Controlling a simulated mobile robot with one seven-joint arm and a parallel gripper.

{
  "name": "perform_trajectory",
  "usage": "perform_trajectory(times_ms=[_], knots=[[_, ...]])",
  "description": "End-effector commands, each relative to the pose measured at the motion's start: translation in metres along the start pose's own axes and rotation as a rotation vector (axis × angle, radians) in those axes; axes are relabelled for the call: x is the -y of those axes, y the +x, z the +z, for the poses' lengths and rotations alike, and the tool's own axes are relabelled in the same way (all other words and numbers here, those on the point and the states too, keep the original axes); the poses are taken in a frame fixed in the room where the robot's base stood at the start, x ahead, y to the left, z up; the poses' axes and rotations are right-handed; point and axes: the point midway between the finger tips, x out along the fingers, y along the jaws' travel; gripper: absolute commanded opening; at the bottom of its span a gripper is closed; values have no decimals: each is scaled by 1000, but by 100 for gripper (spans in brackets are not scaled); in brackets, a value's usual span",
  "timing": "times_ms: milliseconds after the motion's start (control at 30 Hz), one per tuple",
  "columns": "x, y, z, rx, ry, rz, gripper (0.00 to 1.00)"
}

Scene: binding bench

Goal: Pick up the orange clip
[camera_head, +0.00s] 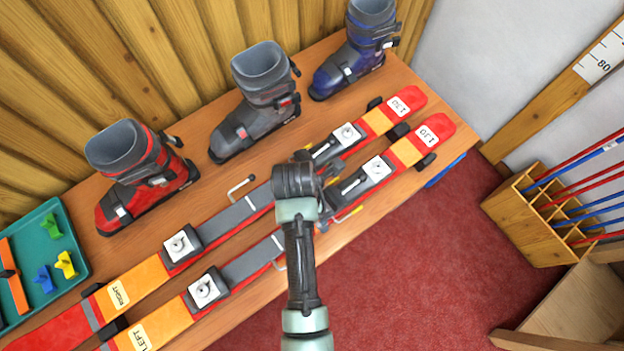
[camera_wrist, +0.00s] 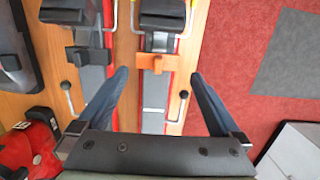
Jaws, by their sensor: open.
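The orange clip (camera_wrist: 158,62) shows in the wrist view, at the end of a dark binding piece on the right-hand ski (camera_wrist: 154,90). In the head view my arm mostly hides that place, and I cannot make out the clip clearly. My gripper (camera_wrist: 158,74) is open and empty above the skis. Its two blue-grey fingers are spread to the left and right of the clip, apart from it. In the head view the wrist (camera_head: 297,182) is over the middle of the ski pair and the fingers are largely hidden.
Ski boots in red (camera_head: 146,180), grey (camera_head: 258,105) and blue (camera_head: 352,55) stand along the back of the bench. A teal tray (camera_head: 76,255) at the left holds small coloured pieces. Bent rods with black knobs (camera_wrist: 183,95) rise beside the skis. A pole rack (camera_head: 525,225) stands right.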

Motion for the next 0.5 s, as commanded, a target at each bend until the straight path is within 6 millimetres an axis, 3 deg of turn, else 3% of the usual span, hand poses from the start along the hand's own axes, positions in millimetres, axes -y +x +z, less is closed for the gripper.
perform_trajectory(times_ms=[167,500], knots=[[-1,10,0,0,1,2,100],[-2,52,-2,-1,1,1,100]])
